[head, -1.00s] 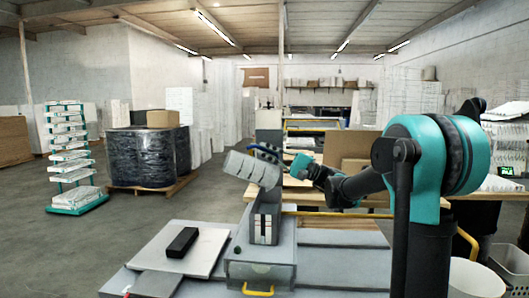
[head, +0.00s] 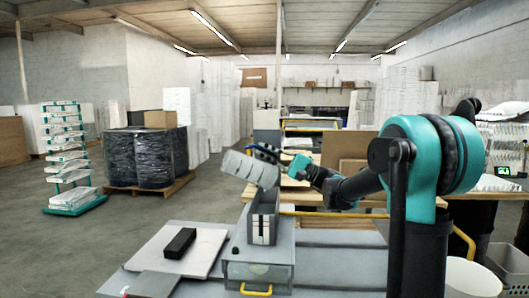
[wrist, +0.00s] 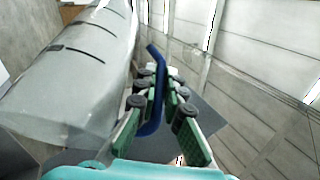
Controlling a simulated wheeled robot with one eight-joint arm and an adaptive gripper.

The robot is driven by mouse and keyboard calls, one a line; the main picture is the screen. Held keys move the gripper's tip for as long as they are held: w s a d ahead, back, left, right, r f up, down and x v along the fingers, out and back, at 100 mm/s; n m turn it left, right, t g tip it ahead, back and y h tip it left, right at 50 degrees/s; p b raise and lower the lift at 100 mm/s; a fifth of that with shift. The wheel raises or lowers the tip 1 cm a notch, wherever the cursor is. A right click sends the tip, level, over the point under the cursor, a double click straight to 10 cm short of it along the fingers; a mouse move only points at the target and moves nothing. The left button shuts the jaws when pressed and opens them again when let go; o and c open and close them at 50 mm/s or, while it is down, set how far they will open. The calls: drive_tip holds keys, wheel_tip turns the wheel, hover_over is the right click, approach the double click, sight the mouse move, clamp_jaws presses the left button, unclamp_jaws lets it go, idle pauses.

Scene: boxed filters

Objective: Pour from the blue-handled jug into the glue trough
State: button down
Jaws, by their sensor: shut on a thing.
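The jug (head: 247,168) is pale grey with a blue handle (head: 264,153). It is tipped far over, mouth not clearly visible, just above the narrow grey trough (head: 262,228). My gripper (head: 290,166) is to the right of the jug. In the wrist view my gripper (wrist: 160,108) has its green-padded fingers closed around the blue handle (wrist: 154,120). The translucent jug body (wrist: 75,75), with dark marks on its side, fills the left of that view.
The trough stands on a grey unit with a clear front drawer (head: 262,273) and yellow handle (head: 256,291). A white board (head: 205,249) bearing a black block (head: 180,242) lies to the left. A wooden bench (head: 318,194) is behind, and a white bin (head: 470,278) is at right.

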drive_tip(key=shift+w+d+m+y, duration=0.25)
drive_tip(key=shift+d+m+y, duration=0.15)
drive_tip(key=shift+d+y, duration=0.15)
idle(3.9)
drive_tip(key=shift+s+a+n+h, duration=0.25)
drive_tip(key=shift+a+n+h, duration=0.05)
drive_tip(key=shift+a+h, duration=0.25)
drive_tip(key=shift+s+a+n+h, duration=0.2)
drive_tip(key=shift+a+n+h, duration=0.15)
drive_tip(key=shift+a, duration=0.2)
drive_tip(key=shift+s+a+h, duration=0.1)
drive_tip(key=shift+a+h, duration=0.1)
drive_tip(key=shift+h, duration=0.05)
drive_tip(key=shift+s+a+f+n+g+h, duration=0.2)
drive_tip(key=shift+a+n+h, duration=0.15)
drive_tip(key=shift+a, duration=0.15)
drive_tip(key=shift+s+a+f+n+g+h, duration=0.1)
drive_tip(key=shift+s+a+n+g+h, duration=0.1)
drive_tip(key=shift+a+h, duration=0.25)
drive_tip(key=shift+a+f, duration=0.1)
drive_tip(key=shift+a, duration=0.25)
drive_tip(key=shift+s+h, duration=0.1)
drive_tip(key=shift+h, duration=0.2)
